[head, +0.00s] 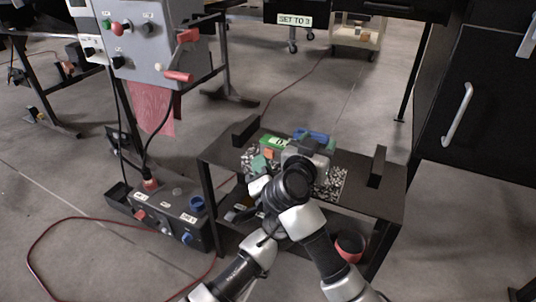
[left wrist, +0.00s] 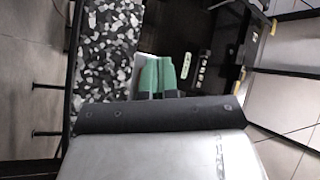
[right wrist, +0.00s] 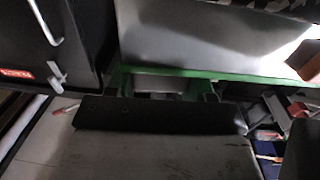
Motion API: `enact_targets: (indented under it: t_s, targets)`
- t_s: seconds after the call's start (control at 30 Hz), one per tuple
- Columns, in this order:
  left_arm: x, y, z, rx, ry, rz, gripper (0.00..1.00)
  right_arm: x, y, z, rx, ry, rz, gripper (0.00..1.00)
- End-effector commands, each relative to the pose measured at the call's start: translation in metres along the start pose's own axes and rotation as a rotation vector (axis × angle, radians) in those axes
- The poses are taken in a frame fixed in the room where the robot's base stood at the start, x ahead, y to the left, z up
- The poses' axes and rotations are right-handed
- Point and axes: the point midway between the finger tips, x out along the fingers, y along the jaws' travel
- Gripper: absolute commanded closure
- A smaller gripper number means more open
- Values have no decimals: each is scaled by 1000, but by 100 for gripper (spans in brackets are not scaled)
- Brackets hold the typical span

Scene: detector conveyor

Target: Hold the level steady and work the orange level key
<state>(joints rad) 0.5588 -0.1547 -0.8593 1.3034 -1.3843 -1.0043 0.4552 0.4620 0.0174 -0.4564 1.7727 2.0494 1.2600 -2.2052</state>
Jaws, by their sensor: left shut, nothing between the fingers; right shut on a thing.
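The level seems to be the green-trimmed device (head: 273,141) on the small dark table; its right part is hidden behind my right gripper. A small orange piece (head: 268,153), probably the level key, shows at its front. My left gripper (head: 261,163) is close in front of that piece; I cannot tell whether they touch. The left wrist view shows its teal fingers (left wrist: 157,64) together and empty. My right gripper (head: 310,146) is at the device. In the right wrist view its green fingers (right wrist: 163,78) are apart at the device's green edge (right wrist: 240,76). The display is too small to read.
A speckled mat (head: 331,184) lies on the table (head: 378,203), which has dark upright posts. A blue thing (head: 311,134) sits behind the grippers. A "SET TO 3" sign (head: 295,20) hangs above. A grey control box (head: 165,45) and a floor-level box (head: 160,213) stand left.

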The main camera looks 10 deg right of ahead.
Motion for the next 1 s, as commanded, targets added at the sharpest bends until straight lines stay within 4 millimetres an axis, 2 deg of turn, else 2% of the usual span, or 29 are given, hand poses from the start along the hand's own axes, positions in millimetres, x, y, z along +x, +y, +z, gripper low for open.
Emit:
enact_targets:
  t_s: [0.47, 1.0]
  targets:
    - [-6, -4, 5, 0, -1, 0, 100, 0, 0, 4, -4, -8, 0, 78]
    - [-38, -27, 28, 0, -1, 0, 100, 0, 0, 4, -4, -8, 1, 78]
